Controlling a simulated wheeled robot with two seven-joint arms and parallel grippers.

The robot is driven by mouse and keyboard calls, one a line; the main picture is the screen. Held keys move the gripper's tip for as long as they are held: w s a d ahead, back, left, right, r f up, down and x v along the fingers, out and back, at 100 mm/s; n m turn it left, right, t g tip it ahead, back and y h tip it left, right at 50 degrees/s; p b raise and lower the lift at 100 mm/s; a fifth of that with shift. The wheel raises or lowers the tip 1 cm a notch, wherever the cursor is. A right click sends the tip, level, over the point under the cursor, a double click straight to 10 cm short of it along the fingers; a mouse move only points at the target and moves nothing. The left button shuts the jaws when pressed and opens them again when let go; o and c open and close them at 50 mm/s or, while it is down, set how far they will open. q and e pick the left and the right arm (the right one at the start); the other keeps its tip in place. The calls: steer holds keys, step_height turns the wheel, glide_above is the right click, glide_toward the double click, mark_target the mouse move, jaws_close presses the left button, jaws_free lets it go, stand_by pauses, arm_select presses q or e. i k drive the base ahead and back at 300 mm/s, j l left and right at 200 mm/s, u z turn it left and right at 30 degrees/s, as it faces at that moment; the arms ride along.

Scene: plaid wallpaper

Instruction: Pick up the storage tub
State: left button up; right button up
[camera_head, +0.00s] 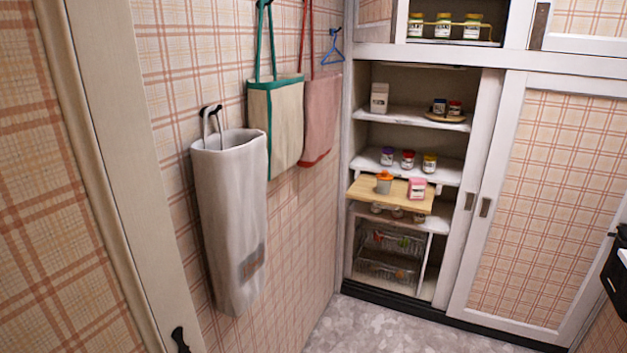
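No thing is clearly recognisable as the storage tub. Possible candidates stand in the open cabinet across the room: a small pale container with an orange top (384,183) and a pink and white box-like container (417,188) on a wooden board (365,193), and a white container (379,98) on the upper shelf. Clear or wire baskets (388,271) sit in the lowest part. All are too small to tell for sure. Neither of my grippers is in view.
A grey bag (230,215), a cream bag with green trim (277,120) and a pink bag (321,115) hang on the left wall. A sliding door (545,200) covers the cabinet's right side. A dark object (617,280) is cut off at right. The floor (385,328) before the cabinet is clear.

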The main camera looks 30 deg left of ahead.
mark_target(383, 187)
steer(key=u, duration=0.7)
steer(key=i+l+u, duration=0.2)
steer(key=u, duration=0.25)
steer(key=i+l+u, duration=0.3)
steer(key=u, duration=0.2)
